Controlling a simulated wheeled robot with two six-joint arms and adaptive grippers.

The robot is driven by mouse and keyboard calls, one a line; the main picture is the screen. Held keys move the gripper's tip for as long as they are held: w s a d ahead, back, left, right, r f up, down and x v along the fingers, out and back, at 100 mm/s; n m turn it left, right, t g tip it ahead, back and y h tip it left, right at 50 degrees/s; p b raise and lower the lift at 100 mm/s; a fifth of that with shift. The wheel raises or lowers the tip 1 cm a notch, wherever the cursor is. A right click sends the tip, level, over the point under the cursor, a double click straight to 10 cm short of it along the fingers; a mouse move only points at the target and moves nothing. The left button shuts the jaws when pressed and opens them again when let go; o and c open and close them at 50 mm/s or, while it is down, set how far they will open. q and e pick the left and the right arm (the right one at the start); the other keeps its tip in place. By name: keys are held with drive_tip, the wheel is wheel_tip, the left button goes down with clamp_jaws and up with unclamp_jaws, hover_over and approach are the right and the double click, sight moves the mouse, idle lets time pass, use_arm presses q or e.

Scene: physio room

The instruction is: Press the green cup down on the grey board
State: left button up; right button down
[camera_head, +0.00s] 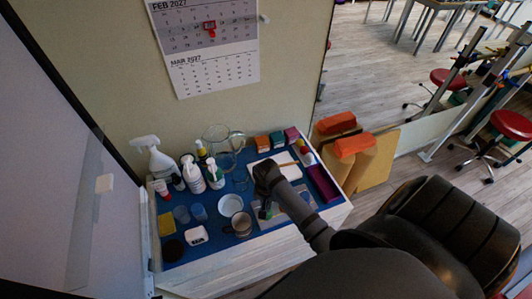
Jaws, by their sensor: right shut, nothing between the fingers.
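My right arm reaches in from the lower right and bends at the wrist. My right gripper (264,210) points down, dark and small, with its fingers shut. It is over the grey board (307,194), which lies on the blue mat and is partly covered by my arm. A small bit of green shows by the fingertips, probably the green cup, but most of it is hidden; I cannot tell whether the fingers touch it. My left gripper is out of view.
The blue mat (207,246) covers the table. A glass jug (222,149), spray bottle (158,160), pump bottles and a white bowl (230,205) stand left of my arm. A mug (241,223) is close to the gripper. A purple tray (323,183) lies right.

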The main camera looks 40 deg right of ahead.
wheel_tip(320, 180, up, 6)
drive_tip(key=p, duration=0.6)
drive_tip(key=shift+r, duration=0.9)
